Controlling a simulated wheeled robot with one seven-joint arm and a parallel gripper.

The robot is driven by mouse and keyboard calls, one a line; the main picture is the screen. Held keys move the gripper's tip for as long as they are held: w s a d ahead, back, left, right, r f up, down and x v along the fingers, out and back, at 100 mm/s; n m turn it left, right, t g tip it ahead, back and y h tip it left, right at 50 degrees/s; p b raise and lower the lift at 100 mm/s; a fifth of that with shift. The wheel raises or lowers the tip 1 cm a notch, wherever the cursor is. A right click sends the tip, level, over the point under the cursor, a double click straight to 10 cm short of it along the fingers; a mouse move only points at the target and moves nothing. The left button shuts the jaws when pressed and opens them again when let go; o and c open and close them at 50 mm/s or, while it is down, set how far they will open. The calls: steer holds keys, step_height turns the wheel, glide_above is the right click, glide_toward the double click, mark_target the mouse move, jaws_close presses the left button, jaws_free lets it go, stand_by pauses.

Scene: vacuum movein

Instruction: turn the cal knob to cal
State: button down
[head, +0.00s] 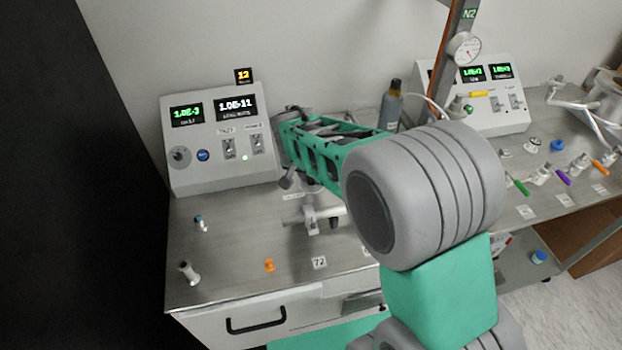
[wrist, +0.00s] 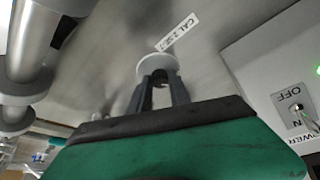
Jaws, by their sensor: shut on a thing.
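In the wrist view a pale round knob (wrist: 157,64) sits beside a white label (wrist: 178,32) that reads CAL and a number. The two dark fingers of my gripper (wrist: 160,86) reach up to the knob and are shut on it, one at each side. I cannot tell which way the knob is turned. In the head view my arm reaches over the left steel bench and covers the knob.
A grey control box (head: 218,150) with displays and switches stands left of my arm. Pipe fittings (head: 313,214) lie below the arm. An orange piece (head: 269,265) and a bottle (head: 391,106) are on the bench. A second control box (head: 478,112) stands at right.

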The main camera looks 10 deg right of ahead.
steer(key=m, duration=0.2)
steer(key=m+h+b, duration=0.1)
steer(key=shift+w+a+f+m+g, duration=0.1)
steer(key=shift+w+a+m+g, duration=0.1)
steer(key=shift+m+g, duration=0.2)
steer(key=m+g+b, duration=0.1)
steer(key=m, duration=0.2)
steer(key=shift+m+h, duration=0.3)
steer(key=shift+h, duration=0.1)
steer(key=m, duration=0.1)
steer(key=m+g, duration=0.1)
steer(key=m, duration=0.1)
steer(key=shift+w+m+g+h, duration=0.15)
steer(key=shift+m+g+h, duration=0.15)
steer(key=shift+w+m+g+p, duration=0.1)
steer(key=shift+m+g+p, duration=0.4)
steer(key=shift+m, duration=1)
steer(key=c, duration=1.2)
jaws_free()
